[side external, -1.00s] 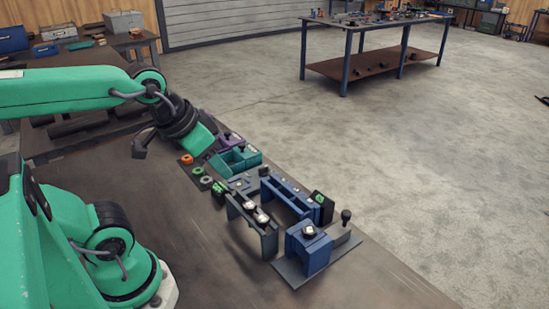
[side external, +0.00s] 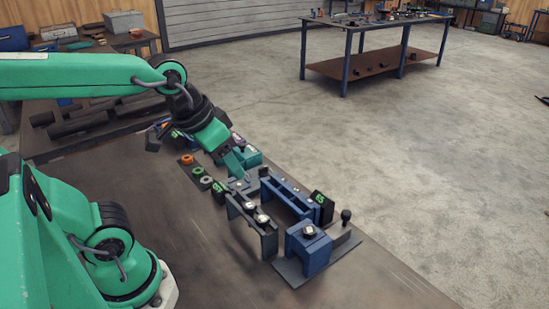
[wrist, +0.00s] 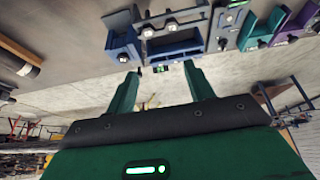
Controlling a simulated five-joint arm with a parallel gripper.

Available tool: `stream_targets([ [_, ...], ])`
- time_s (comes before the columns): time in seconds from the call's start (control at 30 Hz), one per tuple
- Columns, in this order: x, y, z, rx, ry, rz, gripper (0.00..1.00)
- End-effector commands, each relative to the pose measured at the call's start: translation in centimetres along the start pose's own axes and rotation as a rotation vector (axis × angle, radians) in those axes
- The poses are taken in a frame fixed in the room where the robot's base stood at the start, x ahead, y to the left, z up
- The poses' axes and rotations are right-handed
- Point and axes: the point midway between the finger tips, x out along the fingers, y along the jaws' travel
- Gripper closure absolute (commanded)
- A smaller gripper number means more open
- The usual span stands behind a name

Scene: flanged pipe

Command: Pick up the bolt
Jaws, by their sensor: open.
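Two silver-headed bolts (side external: 256,212) sit on the dark grey rack in the side view. Bolt heads (wrist: 147,32) also show at the top of the wrist view. Another silver head (side external: 309,231) sits on top of the blue block (side external: 306,250). I cannot tell which one is the task's bolt. My gripper (side external: 236,163) is above the table at the teal bin (side external: 250,155), behind the dark rack in the side view.
A long blue rack (side external: 288,197) stands beside the dark grey rack (side external: 240,212). Orange and green rings (side external: 197,170) lie on a strip left of the teal bin. A black knob (side external: 346,215) stands at the right. The near part of the tabletop (side external: 190,245) is clear.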

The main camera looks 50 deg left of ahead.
Motion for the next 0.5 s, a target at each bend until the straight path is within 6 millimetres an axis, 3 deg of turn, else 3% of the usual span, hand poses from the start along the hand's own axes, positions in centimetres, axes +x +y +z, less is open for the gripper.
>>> stream_targets([
  [0.5,4.5,5.0,-5.4,-0.002,-0.222,0.021,0.47],
])
